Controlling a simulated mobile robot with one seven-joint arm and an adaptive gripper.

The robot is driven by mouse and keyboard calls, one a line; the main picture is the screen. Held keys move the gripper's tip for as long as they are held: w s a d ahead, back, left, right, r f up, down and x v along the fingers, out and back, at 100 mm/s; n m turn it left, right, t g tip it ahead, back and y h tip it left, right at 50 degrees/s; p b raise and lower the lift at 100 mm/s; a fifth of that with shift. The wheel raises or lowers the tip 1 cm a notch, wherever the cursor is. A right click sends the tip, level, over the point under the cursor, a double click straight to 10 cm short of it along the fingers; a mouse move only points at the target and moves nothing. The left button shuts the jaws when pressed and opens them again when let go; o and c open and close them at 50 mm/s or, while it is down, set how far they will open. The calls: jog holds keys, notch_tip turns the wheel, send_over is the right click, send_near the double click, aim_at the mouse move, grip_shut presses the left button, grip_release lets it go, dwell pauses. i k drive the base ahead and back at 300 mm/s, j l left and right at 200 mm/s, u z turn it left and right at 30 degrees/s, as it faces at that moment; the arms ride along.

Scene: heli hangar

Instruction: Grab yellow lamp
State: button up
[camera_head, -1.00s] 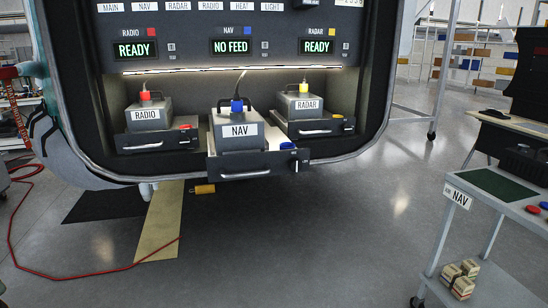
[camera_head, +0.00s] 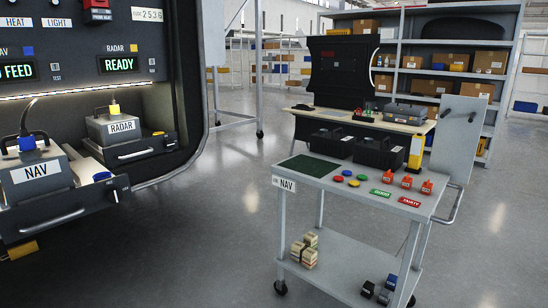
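An upright yellow object (camera_head: 416,152), which looks like the yellow lamp, stands at the back right of the grey cart (camera_head: 345,192). It is slim, with a dark part near its top. Its base is close to the cart's rear edge; I cannot tell exactly what it rests on. My gripper is not in view, so its state does not show.
The cart top holds a green mat (camera_head: 309,166), coloured discs (camera_head: 354,183) and several small orange-red items (camera_head: 407,182). Black bins (camera_head: 380,152) stand behind. The helicopter's open NAV drawer (camera_head: 62,213) juts out at left. Floor between is clear.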

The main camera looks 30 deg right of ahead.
aim_at(416, 156)
jog(key=z, duration=1.8)
jog(key=i+l, duration=0.35)
jog(key=l, duration=0.15)
jog(key=i+l, duration=0.75)
jog(key=l, duration=0.25)
jog(key=i+l+u, duration=0.1)
jog(key=i+l, duration=0.25)
jog(key=l, duration=0.15)
jog(key=i+l, duration=0.8)
jog(key=i+j, duration=0.2)
jog(key=j, duration=0.15)
